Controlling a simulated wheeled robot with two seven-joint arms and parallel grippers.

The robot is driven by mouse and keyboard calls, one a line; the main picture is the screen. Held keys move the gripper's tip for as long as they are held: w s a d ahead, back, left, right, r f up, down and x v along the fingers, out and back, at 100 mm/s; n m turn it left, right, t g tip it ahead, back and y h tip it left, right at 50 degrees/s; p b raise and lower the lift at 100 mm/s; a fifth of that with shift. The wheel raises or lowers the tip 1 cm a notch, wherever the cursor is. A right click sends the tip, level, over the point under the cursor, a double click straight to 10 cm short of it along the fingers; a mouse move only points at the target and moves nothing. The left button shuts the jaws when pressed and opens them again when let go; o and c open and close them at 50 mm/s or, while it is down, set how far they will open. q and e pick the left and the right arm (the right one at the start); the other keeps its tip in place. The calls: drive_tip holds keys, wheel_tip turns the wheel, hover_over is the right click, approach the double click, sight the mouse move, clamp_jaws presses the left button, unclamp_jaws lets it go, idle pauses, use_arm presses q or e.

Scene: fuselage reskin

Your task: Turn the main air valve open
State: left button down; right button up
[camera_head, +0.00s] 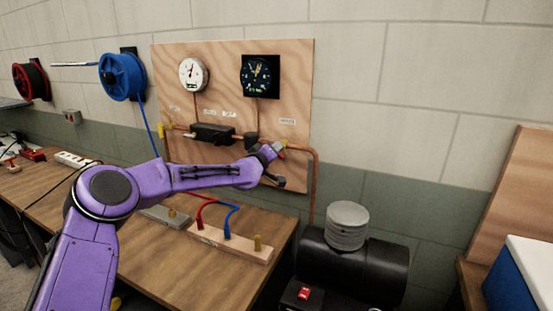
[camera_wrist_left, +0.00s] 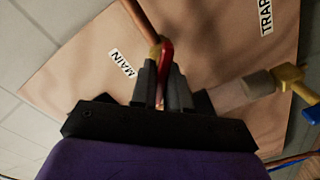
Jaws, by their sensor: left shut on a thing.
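The main air valve shows in the left wrist view as a red lever handle (camera_wrist_left: 166,58) on a brass fitting on the copper pipe (camera_wrist_left: 139,16). The white MAIN label (camera_wrist_left: 123,62) is beside it. My left gripper (camera_wrist_left: 163,92) is shut on the red handle, with one dark finger on each side. In the head view my left gripper (camera_head: 276,166) is at the lower right of the wooden panel (camera_head: 295,75), below the MAIN label (camera_head: 287,121). There the valve is mostly hidden by the gripper. My right gripper is not in view.
Two round gauges, one white (camera_head: 193,74) and one black (camera_head: 261,76), sit on the panel. A black compressor tank (camera_head: 375,268) stands right of the bench (camera_head: 160,270). A terminal block (camera_head: 250,252) lies below my arm.

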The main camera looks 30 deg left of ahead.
use_arm(q)
drive_tip(key=n+b, duration=0.2)
drive_tip(key=n, duration=0.1)
drive_tip(key=n+b, duration=0.2)
drive_tip(key=shift+f, duration=0.35)
drive_tip(key=shift+r+n+b, duration=0.1)
drive_tip(key=shift+n+b, duration=0.65)
drive_tip(key=shift+n, duration=0.85)
drive_tip(key=shift+r, duration=0.1)
drive_tip(key=c, duration=1.2)
unclamp_jaws()
drive_tip(key=shift+w, duration=0.15)
drive_tip(key=shift+s, duration=0.3)
drive_tip(key=s+b, duration=0.2)
drive_tip(key=s, duration=0.8)
drive_tip(key=shift+d+b, duration=0.35)
